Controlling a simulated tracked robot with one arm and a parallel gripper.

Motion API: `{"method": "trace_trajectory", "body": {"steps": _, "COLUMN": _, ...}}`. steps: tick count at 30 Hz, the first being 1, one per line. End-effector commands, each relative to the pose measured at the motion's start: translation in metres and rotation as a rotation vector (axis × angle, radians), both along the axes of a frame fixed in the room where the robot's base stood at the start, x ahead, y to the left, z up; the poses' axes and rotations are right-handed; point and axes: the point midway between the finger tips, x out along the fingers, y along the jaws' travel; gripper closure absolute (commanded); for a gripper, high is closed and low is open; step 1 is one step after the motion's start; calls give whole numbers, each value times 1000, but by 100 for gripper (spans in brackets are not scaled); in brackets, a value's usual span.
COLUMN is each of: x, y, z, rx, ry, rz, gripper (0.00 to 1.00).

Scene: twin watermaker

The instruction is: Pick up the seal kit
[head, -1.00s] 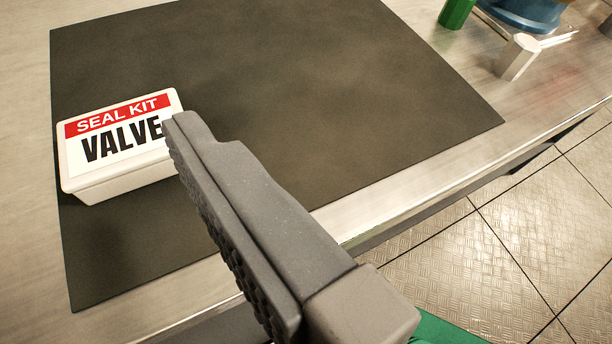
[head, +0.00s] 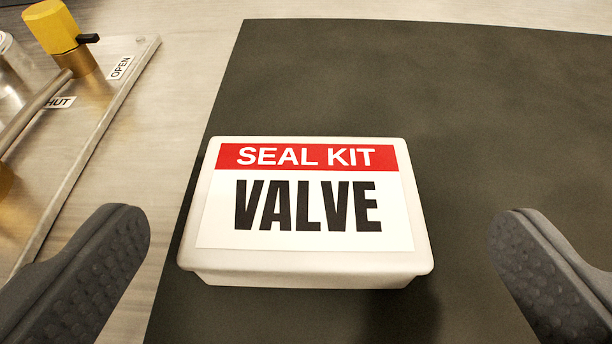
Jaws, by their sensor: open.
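The seal kit (head: 306,262) is a white box with a red and white label reading "SEAL KIT VALVE". It lies flat on the dark mat (head: 480,100), label up, near the mat's left edge. My gripper (head: 320,225) is open, with one dark ridged finger at the lower left and one at the lower right of the view. The box sits in the picture between the two fingers, with a gap on each side. Neither finger appears to touch it.
At the left is a metal panel (head: 105,115) with a yellow-handled valve (head: 52,27) and small labels, one reading "OPEN". Bare metal bench (head: 190,75) lies between the panel and the mat. The mat to the right of and behind the box is clear.

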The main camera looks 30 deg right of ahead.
Motion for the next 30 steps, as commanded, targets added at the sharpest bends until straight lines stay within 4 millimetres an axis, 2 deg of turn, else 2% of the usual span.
{"method": "trace_trajectory", "body": {"steps": 6, "x": 22, "y": -11, "z": -22, "rx": -2, "ry": 1, "rz": -2, "gripper": 0}}
{"method": "trace_trajectory", "body": {"steps": 10, "x": 33, "y": -18, "z": -24, "rx": 1, "ry": -1, "rz": 0, "gripper": 0}}
{"method": "trace_trajectory", "body": {"steps": 17, "x": 34, "y": -19, "z": -24, "rx": 1, "ry": 0, "rz": 2, "gripper": 0}}
{"method": "trace_trajectory", "body": {"steps": 22, "x": 34, "y": -19, "z": -24, "rx": 1, "ry": 0, "rz": 2, "gripper": 44}}
{"method": "trace_trajectory", "body": {"steps": 23, "x": 34, "y": -19, "z": -24, "rx": 0, "ry": 1, "rz": 2, "gripper": 49}}
{"method": "trace_trajectory", "body": {"steps": 30, "x": 34, "y": -18, "z": -24, "rx": 0, "ry": 1, "rz": 2, "gripper": 49}}
